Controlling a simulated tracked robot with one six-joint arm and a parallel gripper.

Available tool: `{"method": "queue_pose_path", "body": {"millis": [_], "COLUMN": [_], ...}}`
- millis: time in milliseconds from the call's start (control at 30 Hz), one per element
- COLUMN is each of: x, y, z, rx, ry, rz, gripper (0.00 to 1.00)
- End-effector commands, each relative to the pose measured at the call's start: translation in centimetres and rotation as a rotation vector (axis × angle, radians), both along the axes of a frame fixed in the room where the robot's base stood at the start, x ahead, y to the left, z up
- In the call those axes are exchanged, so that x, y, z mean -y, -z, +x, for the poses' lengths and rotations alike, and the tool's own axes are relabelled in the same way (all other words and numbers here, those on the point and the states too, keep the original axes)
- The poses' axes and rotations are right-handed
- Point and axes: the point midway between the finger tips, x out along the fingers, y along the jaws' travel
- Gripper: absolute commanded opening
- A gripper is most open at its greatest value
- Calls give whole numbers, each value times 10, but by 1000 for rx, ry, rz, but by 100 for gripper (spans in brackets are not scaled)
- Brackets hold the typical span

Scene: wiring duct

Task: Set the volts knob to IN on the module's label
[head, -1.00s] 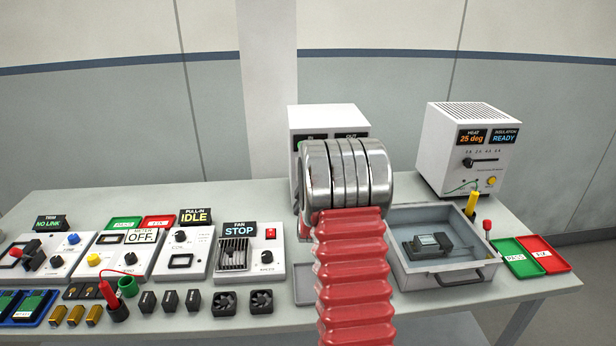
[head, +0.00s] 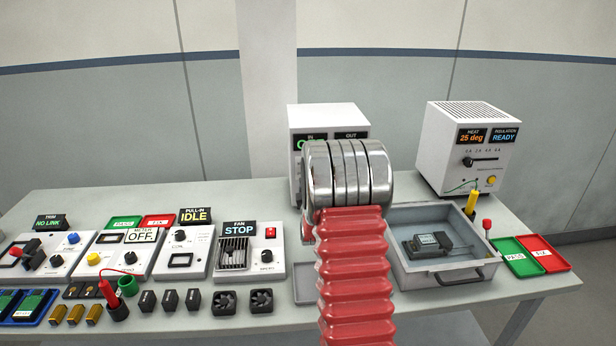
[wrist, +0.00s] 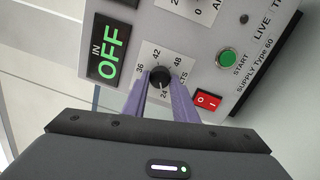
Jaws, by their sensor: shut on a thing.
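The volts knob (wrist: 161,76) is a small black round knob on the white supply's front, inside a printed scale on which I read 24, 36, 42 and 48. My gripper (wrist: 161,84) has its two purple fingers shut on the knob, one on each side. The knob's pointer setting is not clear. The supply's IN display (wrist: 109,49) reads OFF in green. In the head view my arm hides the supply's knobs and my fingertips. The dark module (head: 432,244) lies in the grey tray (head: 399,278); its label is too small to read.
The red rocker switch (wrist: 207,100) and green START button (wrist: 227,58) sit close to the knob. The white heat and insulation tester (head: 441,150) stands at right, with green and red trays (head: 551,262) before it. Fan, coil and meter stations fill the left bench.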

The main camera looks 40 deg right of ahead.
Motion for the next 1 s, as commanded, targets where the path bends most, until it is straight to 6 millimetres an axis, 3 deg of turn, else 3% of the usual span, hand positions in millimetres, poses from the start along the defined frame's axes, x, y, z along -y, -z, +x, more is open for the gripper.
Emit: {"method": "queue_pose_path", "body": {"millis": [400, 433, 600, 700, 1000], "x": [-5, -5, -3, -2, -2], "y": [6, 6, 4, 3, 1], "z": [2, 2, 1, 1, -1], "rx": [-19, -18, -14, -12, -8], "ry": [-10, -9, -6, -4, -1], "rz": [-4, -4, -5, -5, -7], "gripper": [3, 27, 39, 44, 44]}}
